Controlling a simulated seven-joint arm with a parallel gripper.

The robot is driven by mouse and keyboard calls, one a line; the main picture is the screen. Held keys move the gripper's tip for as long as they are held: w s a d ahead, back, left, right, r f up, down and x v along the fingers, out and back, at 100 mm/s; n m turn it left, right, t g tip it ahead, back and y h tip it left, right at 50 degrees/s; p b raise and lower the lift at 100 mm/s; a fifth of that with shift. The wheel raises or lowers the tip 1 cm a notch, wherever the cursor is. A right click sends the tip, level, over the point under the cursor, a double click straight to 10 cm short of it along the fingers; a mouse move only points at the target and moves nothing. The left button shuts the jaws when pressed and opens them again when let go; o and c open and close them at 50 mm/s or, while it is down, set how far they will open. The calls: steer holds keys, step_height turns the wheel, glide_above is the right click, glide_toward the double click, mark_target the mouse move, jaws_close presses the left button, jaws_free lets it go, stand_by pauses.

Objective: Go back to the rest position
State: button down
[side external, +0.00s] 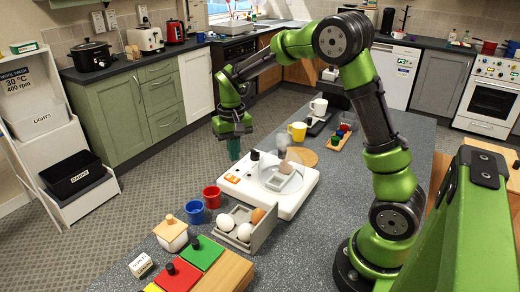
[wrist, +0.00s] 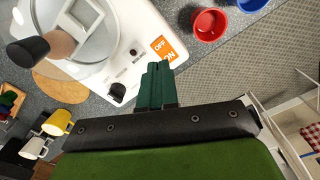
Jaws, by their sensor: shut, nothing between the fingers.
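My green arm reaches over the counter in the side external view. My gripper (side external: 234,150) hangs pointing down at the left end of a white appliance (side external: 292,207), raised above the floor-side edge of the counter. In the wrist view my gripper (wrist: 157,72) shows dark green fingers pressed together, with nothing between them. The fingertips appear beside the orange OFF/ON label (wrist: 170,46) of the white appliance (wrist: 106,76). I cannot tell whether they touch it. The appliance has a clear round bowl and a black knob.
A red cup (side external: 212,198), a blue cup (side external: 195,212) and an egg box (side external: 264,230) with eggs stand near the appliance. A yellow mug (side external: 298,132), a white mug (side external: 319,106) and a round wooden board (side external: 307,156) are behind it. Open floor lies left of the counter.

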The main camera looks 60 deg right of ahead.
steer(key=shift+f, duration=0.1)
steer(key=shift+s+a+f, duration=0.25)
steer(key=shift+s+f, duration=0.05)
steer(key=shift+s, duration=0.15)
steer(key=s+a+r+t, duration=0.2)
steer(key=s+a+r, duration=0.1)
steer(key=s, duration=0.3)
steer(key=s+a+r+n+t+y, duration=0.1)
steer(key=s+a+r+t, duration=0.1)
steer(key=s+r, duration=0.3)
steer(key=s+a+r+n+t+y, duration=0.1)
steer(key=s+a+r+t, duration=0.2)
steer(key=s+a+r, duration=0.2)
steer(key=shift+s, duration=0.95)
